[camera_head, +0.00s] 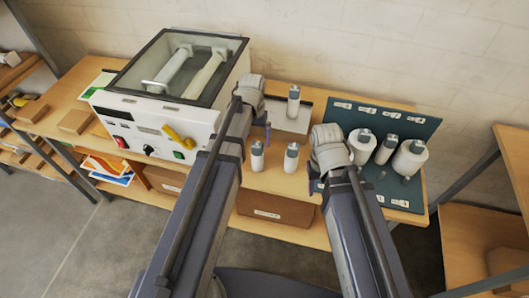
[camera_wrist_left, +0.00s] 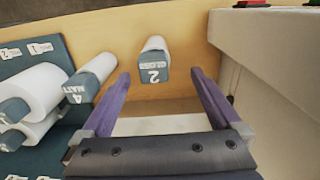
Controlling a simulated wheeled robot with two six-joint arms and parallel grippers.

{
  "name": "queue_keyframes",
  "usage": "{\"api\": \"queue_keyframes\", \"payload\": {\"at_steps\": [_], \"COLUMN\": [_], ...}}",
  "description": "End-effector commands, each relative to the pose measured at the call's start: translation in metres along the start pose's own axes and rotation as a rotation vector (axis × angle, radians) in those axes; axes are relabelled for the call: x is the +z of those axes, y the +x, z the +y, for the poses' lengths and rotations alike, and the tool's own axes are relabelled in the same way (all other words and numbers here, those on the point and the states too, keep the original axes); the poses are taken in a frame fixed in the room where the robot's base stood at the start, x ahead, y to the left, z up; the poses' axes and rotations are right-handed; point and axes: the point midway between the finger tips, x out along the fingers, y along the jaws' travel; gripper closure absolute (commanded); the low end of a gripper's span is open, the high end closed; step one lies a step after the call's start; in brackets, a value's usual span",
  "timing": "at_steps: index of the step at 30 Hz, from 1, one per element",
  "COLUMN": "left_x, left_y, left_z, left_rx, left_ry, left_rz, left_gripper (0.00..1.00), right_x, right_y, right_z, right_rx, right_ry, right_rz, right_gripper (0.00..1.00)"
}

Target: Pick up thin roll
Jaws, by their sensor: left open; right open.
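A thin white roll with a grey end marked "2 GLOSS" stands on the wooden table (camera_head: 225,180); I take it for the left of the front pair (camera_head: 257,157). In the left wrist view this roll (camera_wrist_left: 153,62) lies between and beyond my open left fingers, apart from them. A second roll (camera_head: 291,157), marked "4 MATT" in the left wrist view (camera_wrist_left: 92,78), stands beside it, outside the fingers. Another thin roll (camera_head: 294,101) stands behind. My left gripper (camera_head: 267,134) is open and empty. My right gripper (camera_head: 322,172) is by the dark rack, its fingers mostly hidden.
The laminator (camera_head: 165,100) stands on the left. A dark teal rack (camera_head: 405,122) on the right holds several thicker rolls (camera_head: 410,158). A shallow tray (camera_head: 283,122) is at the back. A wall is behind the table; the front table strip near the rolls is clear.

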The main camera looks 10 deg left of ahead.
Motion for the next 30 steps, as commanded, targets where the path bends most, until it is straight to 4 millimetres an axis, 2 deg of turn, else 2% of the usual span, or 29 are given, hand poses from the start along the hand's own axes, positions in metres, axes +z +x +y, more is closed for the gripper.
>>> {"api": "queue_keyframes", "payload": {"at_steps": [10, 20, 30], "left_x": [0.001, 0.001, 0.002], "left_y": [0.026, 0.032, 0.071], "left_z": [0.001, 0.003, 0.01], "left_rx": [0.0, 0.0, 0.0], "left_ry": [0.001, 0.002, 0.001], "left_rz": [0.0, 0.0, 0.0], "left_gripper": [0.03, 0.03, 0.03], "right_x": [-0.002, -0.002, -0.004], "right_y": [0.026, 0.032, 0.071], "right_z": [-0.002, -0.003, -0.006], "right_rx": [0.001, 0.001, 0.001], "right_ry": [-0.005, -0.007, -0.006], "right_rz": [0.0, 0.0, 0.0], "right_gripper": [0.5, 0.5, 0.5]}}
